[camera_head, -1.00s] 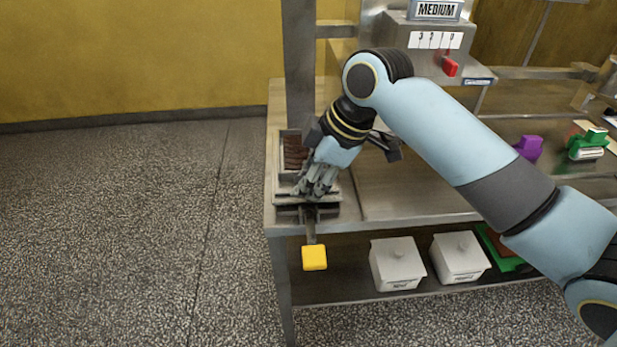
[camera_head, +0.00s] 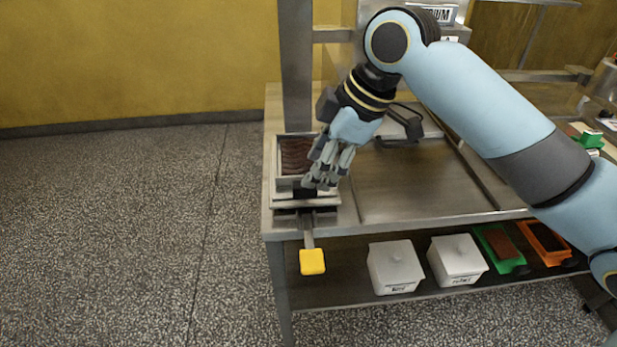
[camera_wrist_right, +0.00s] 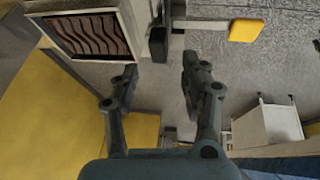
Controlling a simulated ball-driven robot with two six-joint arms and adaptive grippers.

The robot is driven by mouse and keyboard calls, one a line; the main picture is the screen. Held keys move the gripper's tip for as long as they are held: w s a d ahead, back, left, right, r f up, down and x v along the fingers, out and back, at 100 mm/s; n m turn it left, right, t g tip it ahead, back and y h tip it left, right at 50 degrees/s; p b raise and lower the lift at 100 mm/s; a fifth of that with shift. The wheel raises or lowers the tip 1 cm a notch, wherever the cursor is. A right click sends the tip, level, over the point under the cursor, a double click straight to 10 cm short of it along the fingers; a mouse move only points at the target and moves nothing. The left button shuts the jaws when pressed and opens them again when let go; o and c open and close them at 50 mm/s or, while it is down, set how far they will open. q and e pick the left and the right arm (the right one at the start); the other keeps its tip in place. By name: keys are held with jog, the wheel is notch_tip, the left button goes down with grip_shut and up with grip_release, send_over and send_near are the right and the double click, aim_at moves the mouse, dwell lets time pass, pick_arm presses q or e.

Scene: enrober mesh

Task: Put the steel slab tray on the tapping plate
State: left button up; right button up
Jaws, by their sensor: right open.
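The steel slab tray (camera_head: 281,165) holds a dark brown, wavy slab and has a black grip (camera_head: 303,191) at its near end. It sits level at the left end of the steel bench and appears to rest on the tapping plate (camera_head: 331,199); their contact is partly hidden. My right gripper (camera_head: 319,184) is open beside the tray's near right corner and covers part of its edge. In the right wrist view the open, empty fingers (camera_wrist_right: 158,78) are apart from the tray (camera_wrist_right: 134,22) and its grip (camera_wrist_right: 158,43). My left gripper is not in view.
A yellow pad (camera_head: 312,262) on a lever sticks out in front of the bench. A steel post (camera_head: 296,70) rises behind the tray. White lidded tubs (camera_head: 395,266) and green and orange trays (camera_head: 545,243) stand on the lower shelf.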

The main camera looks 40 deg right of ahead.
jog(key=v, duration=0.6)
jog(key=shift+s, duration=0.1)
dwell(0.3)
